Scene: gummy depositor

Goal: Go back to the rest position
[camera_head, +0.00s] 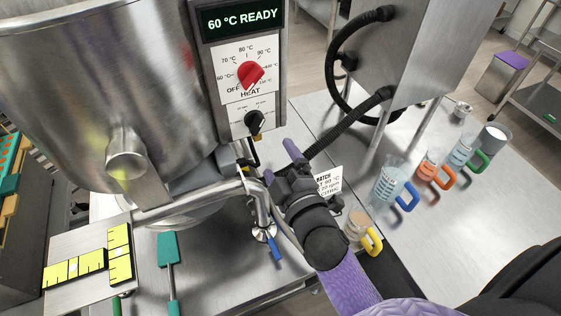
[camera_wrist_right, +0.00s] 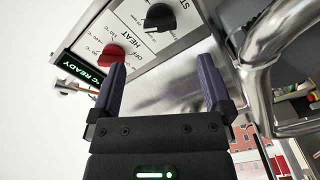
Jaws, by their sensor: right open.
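My right gripper (camera_head: 278,162) is in front of the steel machine, just below its control panel (camera_head: 245,85). Its purple fingers are apart and hold nothing, as the right wrist view (camera_wrist_right: 161,78) also shows. The red heat knob (camera_head: 251,74) and the black knob (camera_head: 254,121) on the panel are beyond the fingers in the wrist view and not between them. The display (camera_head: 242,19) reads 60 °C READY. My left gripper is in neither view.
A bent steel pipe (camera_head: 262,203) runs close beside the right gripper. A black hose (camera_head: 345,127) passes behind it. Several handled jugs, one with a blue handle (camera_head: 407,197), stand on the table at right.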

